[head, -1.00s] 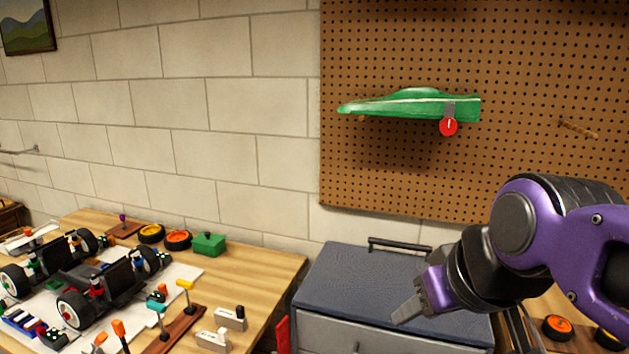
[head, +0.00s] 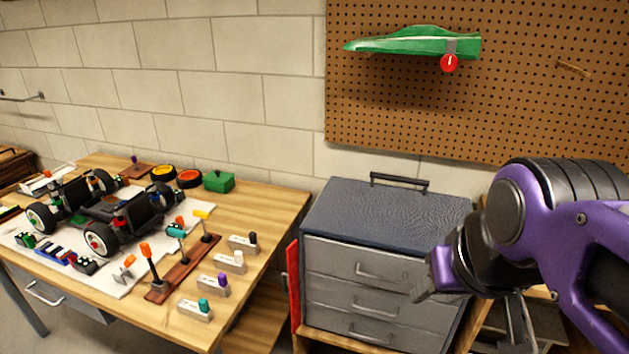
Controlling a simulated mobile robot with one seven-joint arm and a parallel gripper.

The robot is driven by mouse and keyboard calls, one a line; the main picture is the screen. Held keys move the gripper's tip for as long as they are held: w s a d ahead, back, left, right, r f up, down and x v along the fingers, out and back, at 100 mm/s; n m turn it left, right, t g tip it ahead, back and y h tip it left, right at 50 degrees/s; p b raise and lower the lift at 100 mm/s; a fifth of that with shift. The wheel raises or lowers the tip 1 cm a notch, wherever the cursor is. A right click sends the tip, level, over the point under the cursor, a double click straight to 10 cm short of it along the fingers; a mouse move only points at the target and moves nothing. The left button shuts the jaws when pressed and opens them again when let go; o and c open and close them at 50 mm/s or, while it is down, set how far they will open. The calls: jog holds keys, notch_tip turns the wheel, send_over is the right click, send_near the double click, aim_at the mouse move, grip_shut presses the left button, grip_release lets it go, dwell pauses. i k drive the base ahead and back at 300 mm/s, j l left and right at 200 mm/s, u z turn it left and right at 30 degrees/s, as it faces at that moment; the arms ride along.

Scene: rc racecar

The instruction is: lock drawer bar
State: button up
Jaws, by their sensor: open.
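A grey drawer cabinet (head: 325,248) with a dark textured top stands right of the workbench in the head view. Three drawers with metal handles show on its front, and all look shut. A red bar (head: 293,285) stands upright along the cabinet's left front edge, apart from the drawer fronts' middle. Its lower end is hard to make out. My gripper (head: 424,294) is open and empty, in front of the cabinet's right side as seen here. It hides part of the drawers' right ends. I cannot tell how far it is from the cabinet.
A wooden workbench (head: 262,215) on the left holds an RC car chassis (head: 110,215), screwdrivers in a wooden rack (head: 185,268) and several small labelled blocks. A green car body (head: 415,42) hangs on the pegboard (head: 530,110). A black handle (head: 399,181) sits on the cabinet top.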

aim_at(292, 250)
jog(key=k+j+z, duration=0.25)
jog(key=k+j, duration=0.3)
jog(key=k+j+z, duration=0.15)
jog(key=j, duration=0.25)
jog(key=k+j+z, duration=0.15)
jog(key=j, duration=0.25)
jog(key=j+z, duration=0.15)
jog(key=j, duration=0.25)
jog(key=k+j+z, duration=0.1)
jog(key=j, duration=0.35)
jog(key=i+j+z, duration=0.15)
jog(key=j, duration=0.45)
jog(key=j+z, duration=0.1)
jog(key=j, duration=0.5)
jog(key=i+l+u, duration=0.1)
jog(key=i+u, duration=0.4)
jog(key=k+j+z, duration=0.1)
jog(key=k+z, duration=0.15)
jog(key=z, duration=0.15)
jog(key=l+u, duration=0.15)
jog(key=l, duration=0.25)
jog(key=k, duration=0.05)
